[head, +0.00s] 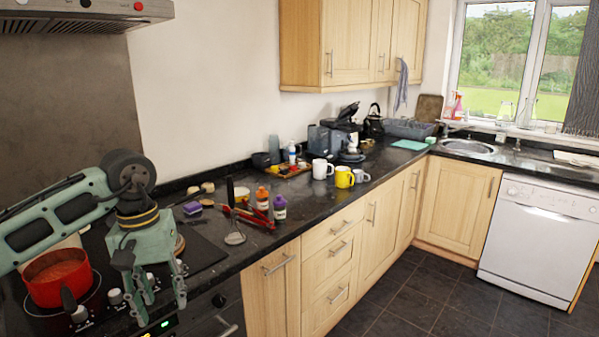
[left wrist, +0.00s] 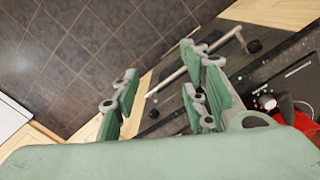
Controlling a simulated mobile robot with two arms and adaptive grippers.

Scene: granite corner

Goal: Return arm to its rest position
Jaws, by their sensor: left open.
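My left arm comes in from the left in the head view, and its green gripper (head: 160,303) hangs fingers down at the front edge of the stove. The fingers are spread apart with nothing between them. In the left wrist view the left gripper (left wrist: 160,100) is also open and empty, with the floor and the oven front beyond it. A red pot (head: 58,276) with red contents stands on the stove to the left of the gripper, and part of it shows at the right edge of the left wrist view. My right gripper is not in view.
A ladle (head: 235,237), red-handled tools (head: 250,217), an orange-capped bottle (head: 262,197) and a purple bottle (head: 280,208) are on the dark counter right of the stove. Mugs (head: 344,178) stand farther back. The floor (head: 420,295) in front of the cabinets is clear.

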